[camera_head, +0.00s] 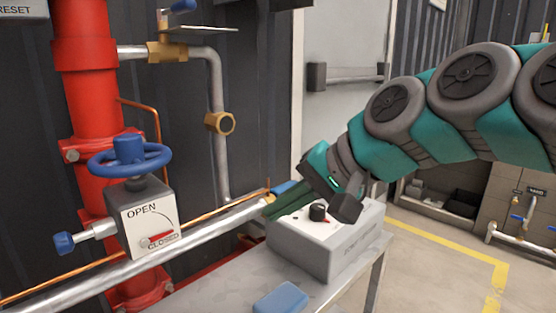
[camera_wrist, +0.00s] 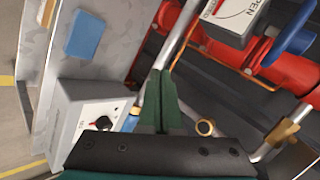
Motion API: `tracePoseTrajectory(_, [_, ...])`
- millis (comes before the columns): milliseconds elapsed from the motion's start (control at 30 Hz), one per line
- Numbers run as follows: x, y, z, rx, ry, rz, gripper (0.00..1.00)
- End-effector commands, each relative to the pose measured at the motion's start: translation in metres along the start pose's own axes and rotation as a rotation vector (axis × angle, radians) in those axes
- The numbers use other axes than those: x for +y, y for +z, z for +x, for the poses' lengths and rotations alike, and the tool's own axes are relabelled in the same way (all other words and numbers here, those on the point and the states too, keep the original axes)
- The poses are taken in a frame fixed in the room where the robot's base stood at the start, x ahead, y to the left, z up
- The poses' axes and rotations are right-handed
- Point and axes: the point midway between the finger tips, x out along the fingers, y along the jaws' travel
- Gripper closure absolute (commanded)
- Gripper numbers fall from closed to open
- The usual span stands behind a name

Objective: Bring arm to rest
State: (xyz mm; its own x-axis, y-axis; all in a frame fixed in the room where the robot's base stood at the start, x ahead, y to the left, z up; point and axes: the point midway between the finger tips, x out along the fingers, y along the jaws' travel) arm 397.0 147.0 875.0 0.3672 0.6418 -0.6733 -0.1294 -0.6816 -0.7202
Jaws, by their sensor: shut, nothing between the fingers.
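My teal and grey arm reaches in from the right in the head view, bent over the metal bench. My gripper (camera_head: 272,209) is at its end, with green fingers pointing left toward the silver pipe, just above and behind the grey control box (camera_head: 318,243). In the wrist view my gripper (camera_wrist: 160,76) has its two fingers together, with nothing between them. The fingertips overlap the silver pipe (camera_wrist: 172,45) in that view; I cannot tell whether they touch it. The box's black knob (camera_head: 318,212) shows just below my wrist.
The metal bench (camera_head: 335,292) carries the box and a blue block (camera_head: 281,299). At left stand the red pipe (camera_head: 90,90), a blue handwheel (camera_head: 130,156) and an OPEN/CLOSED indicator box (camera_head: 145,215). Brass valves (camera_head: 220,123) sit on the wall piping. The floor at right is open.

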Motion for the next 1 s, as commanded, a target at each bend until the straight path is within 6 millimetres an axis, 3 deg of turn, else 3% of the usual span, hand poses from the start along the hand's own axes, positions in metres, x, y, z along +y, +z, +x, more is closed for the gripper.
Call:
tracePoseTrajectory(33, [0.030, 0.016, 0.016, -0.023, 0.088, -0.030, 1.00])
tracePoseTrajectory(100, [0.071, 0.036, 0.033, -0.060, 0.202, -0.074, 1.00])
tracePoseTrajectory(200, [0.133, 0.066, 0.048, -0.126, 0.359, -0.127, 1.00])
tracePoseTrajectory(400, [0.249, 0.126, 0.048, -0.286, 0.625, -0.193, 1.00])
tracePoseTrajectory(500, [0.291, 0.152, 0.039, -0.362, 0.714, -0.204, 1.00])
tracePoseTrajectory(600, [0.318, 0.170, 0.031, -0.416, 0.769, -0.210, 1.00])
tracePoseTrajectory(700, [0.331, 0.180, 0.026, -0.447, 0.796, -0.212, 1.00])
tracePoseTrajectory(1000, [0.334, 0.183, 0.024, -0.455, 0.802, -0.214, 1.00])
